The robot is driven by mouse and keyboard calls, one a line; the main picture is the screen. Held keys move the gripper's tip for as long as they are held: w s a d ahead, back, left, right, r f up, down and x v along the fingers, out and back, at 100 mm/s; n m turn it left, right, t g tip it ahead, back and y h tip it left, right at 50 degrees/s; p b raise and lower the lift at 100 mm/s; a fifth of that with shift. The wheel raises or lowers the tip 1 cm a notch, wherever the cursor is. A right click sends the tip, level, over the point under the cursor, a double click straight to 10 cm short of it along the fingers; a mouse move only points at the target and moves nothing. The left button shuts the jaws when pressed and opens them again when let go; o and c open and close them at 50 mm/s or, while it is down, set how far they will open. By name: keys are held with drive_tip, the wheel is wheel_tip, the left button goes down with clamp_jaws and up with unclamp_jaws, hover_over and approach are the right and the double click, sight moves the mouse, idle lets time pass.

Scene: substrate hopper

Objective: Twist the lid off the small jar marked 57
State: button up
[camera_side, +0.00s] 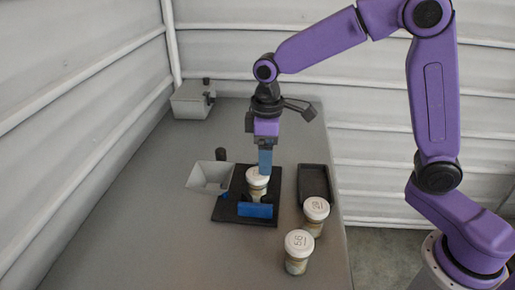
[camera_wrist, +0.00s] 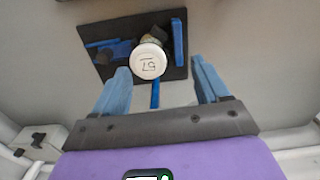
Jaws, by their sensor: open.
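The small jar marked 57 stands upright on a black base plate (camera_side: 232,207), between blue blocks. Its white lid (camera_side: 257,174) is on; in the wrist view the lid (camera_wrist: 149,62) faces me with the number readable. My gripper (camera_side: 265,172) points down right at the lid in the side view, one blue finger overlapping the lid's far side. In the wrist view my gripper (camera_wrist: 161,68) shows its two blue fingers spread apart with nothing between them, the lid a little beyond the fingertips. I cannot tell the exact height gap. The jar's body is mostly hidden under the lid in the wrist view.
Two other white-lidded jars stand at the front right, one marked 56 (camera_side: 299,243) and one with an unclear number (camera_side: 316,209). An empty-looking black tray (camera_side: 315,184) lies right of the plate. A grey hopper (camera_side: 209,176) stands left, a grey box (camera_side: 192,100) behind.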

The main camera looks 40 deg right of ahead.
sight(257, 173)
drive_tip(key=w, duration=0.1)
drive_tip(key=w+f, duration=0.1)
drive_tip(key=w, duration=0.1)
drive_tip(key=shift+w, duration=0.1)
wheel_tip(257, 173, down, 8)
drive_tip(key=shift+r+m, duration=0.15)
drive_tip(key=shift+m, duration=0.65)
drive_tip(key=m, duration=2.2)
drive_tip(key=shift+c, duration=0.3)
